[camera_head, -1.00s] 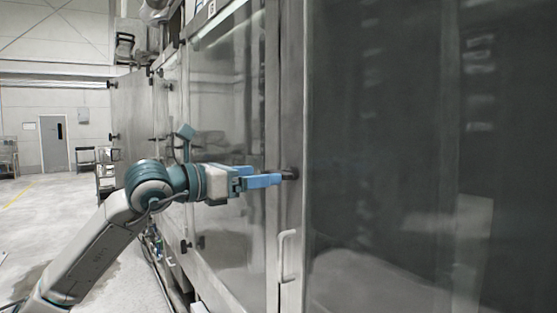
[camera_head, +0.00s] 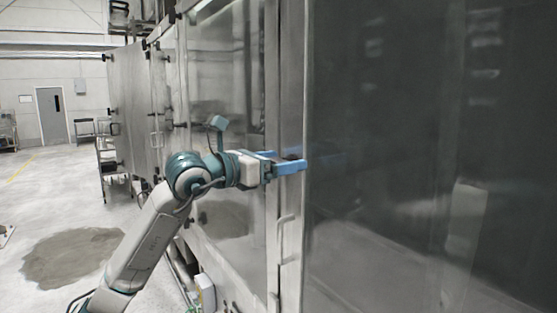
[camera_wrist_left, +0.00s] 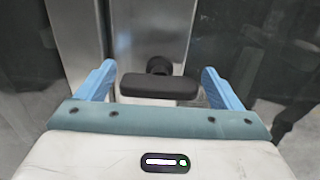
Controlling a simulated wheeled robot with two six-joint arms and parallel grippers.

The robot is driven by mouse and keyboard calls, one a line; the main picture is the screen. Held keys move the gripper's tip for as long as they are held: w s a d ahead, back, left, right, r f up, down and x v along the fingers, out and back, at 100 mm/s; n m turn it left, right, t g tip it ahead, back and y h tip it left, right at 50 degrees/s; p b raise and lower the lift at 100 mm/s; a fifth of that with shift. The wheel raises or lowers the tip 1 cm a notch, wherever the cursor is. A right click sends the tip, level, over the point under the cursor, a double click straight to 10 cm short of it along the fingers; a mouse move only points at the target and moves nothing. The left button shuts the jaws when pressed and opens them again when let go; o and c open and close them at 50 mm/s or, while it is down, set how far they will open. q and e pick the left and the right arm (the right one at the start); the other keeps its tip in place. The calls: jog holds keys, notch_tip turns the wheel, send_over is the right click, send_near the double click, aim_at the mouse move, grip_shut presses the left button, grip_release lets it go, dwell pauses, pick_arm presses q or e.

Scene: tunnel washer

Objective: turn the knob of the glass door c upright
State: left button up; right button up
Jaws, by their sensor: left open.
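The black knob (camera_wrist_left: 158,86) shows in the left wrist view on a steel post between glass panels. Its bar lies level across the picture, with a round stem behind it. My left gripper (camera_wrist_left: 158,88) is open, with one blue finger on each side of the bar and a gap to both. In the head view my left gripper (camera_head: 291,163) reaches the steel post beside the large glass door (camera_head: 400,150). There the fingers mostly hide the knob. Which door is c cannot be read. My right gripper is not in view.
A pale vertical handle (camera_head: 281,238) sits on the post below my gripper. More glass and steel doors (camera_head: 132,108) with black knobs run along the washer to the left. The floor at the left is open, with a dark patch (camera_head: 70,257).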

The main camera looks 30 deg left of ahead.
pick_arm(q)
jog(key=c, duration=1)
jog(key=n+b, duration=0.3)
jog(key=shift+f, duration=0.15)
jog(key=n+b, duration=0.2)
jog(key=n, duration=0.3)
jog(key=shift+a+b, duration=0.1)
jog(key=shift+b, duration=0.2)
jog(key=n+b, duration=0.2)
jog(key=n, duration=0.3)
jog(key=shift+w+a+n+b, duration=0.1)
jog(key=shift+n+b, duration=0.8)
jog(key=shift+n, duration=1.5)
